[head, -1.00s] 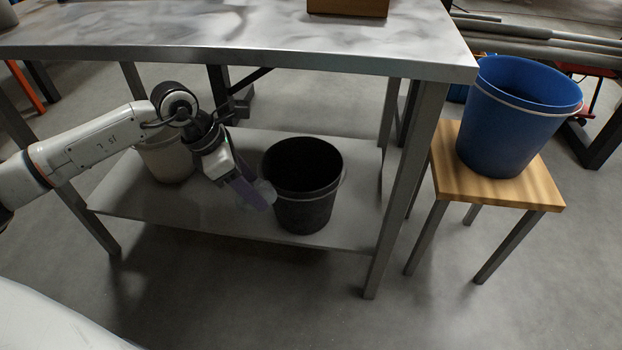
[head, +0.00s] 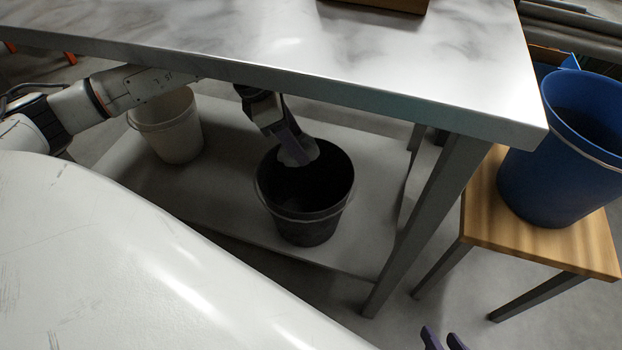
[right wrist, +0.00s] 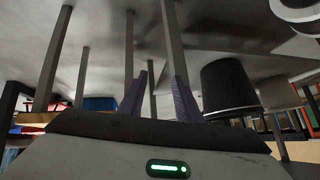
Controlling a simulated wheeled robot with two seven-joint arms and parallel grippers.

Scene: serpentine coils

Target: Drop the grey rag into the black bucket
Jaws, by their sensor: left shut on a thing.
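The black bucket (head: 303,222) stands upright on the low shelf under the table, and it also shows in the right wrist view (right wrist: 228,88). My left gripper (head: 295,142) reaches under the tabletop and is shut on the grey rag (head: 298,154). The rag is a small pale bundle at the fingertips, over the bucket's mouth near its far side. I cannot tell whether it touches the rim. My right gripper (head: 444,340) shows only its purple fingertips at the bottom edge. In the right wrist view its fingers (right wrist: 160,98) are apart and empty.
A whitish bucket (head: 170,130) stands left on the same shelf (head: 215,190). The tabletop (head: 300,50) overhangs the shelf, with a table leg (head: 425,220) to the right. A blue bucket (head: 555,170) stands on a wooden stool (head: 490,215) at the right.

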